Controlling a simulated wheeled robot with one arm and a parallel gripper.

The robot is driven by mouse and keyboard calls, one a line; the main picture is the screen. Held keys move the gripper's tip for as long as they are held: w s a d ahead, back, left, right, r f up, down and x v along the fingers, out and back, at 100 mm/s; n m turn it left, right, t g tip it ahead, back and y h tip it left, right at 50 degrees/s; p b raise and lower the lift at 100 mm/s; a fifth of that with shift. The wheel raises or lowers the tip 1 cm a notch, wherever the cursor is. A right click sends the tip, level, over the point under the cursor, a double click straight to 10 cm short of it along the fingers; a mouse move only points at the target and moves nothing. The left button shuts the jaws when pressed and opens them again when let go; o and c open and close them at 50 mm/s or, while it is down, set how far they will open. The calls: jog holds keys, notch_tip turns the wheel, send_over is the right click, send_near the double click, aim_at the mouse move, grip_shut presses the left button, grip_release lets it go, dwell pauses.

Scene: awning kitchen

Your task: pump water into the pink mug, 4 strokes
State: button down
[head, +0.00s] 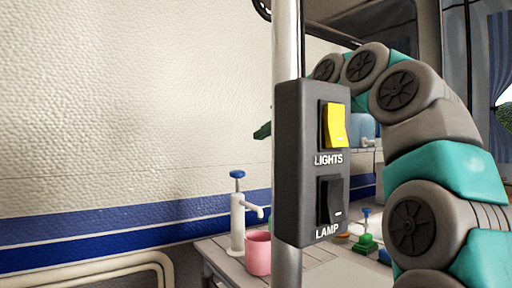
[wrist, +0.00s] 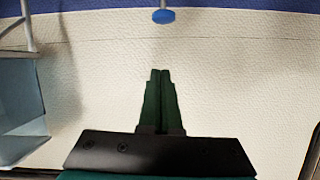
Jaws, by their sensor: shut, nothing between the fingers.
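A white hand pump (head: 238,226) with a blue knob (head: 237,174) and a short spout stands on the table by the wall. The pink mug (head: 257,253) stands beside it, under or close to the spout. The mug's contents are not visible. Part of my gripper (head: 262,132) shows as dark green fingertips left of the pole, above and to the right of the knob. In the wrist view its fingers (wrist: 161,73) are shut and empty, apart from the blue knob (wrist: 163,16) at the top edge.
A metal pole (head: 287,50) carries a dark switch box (head: 290,160) with a yellow LIGHTS switch and a black LAMP switch, blocking part of the view. A small green item with a blue top (head: 366,243) stands on the table (head: 215,251) farther right.

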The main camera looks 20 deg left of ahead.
jog(key=p, duration=0.1)
send_over(244, 174)
notch_tip(244, 174, down, 3)
jog(key=shift+a+f, duration=0.15)
jog(key=shift+f, duration=0.25)
jog(key=shift+s+f+b, duration=0.15)
jog(key=shift+f+b, duration=0.15)
jog(key=shift+f, duration=0.5)
jog(key=shift+s+f+b, duration=0.15)
jog(key=shift+f+b, duration=0.1)
jog(key=shift+f, duration=0.55)
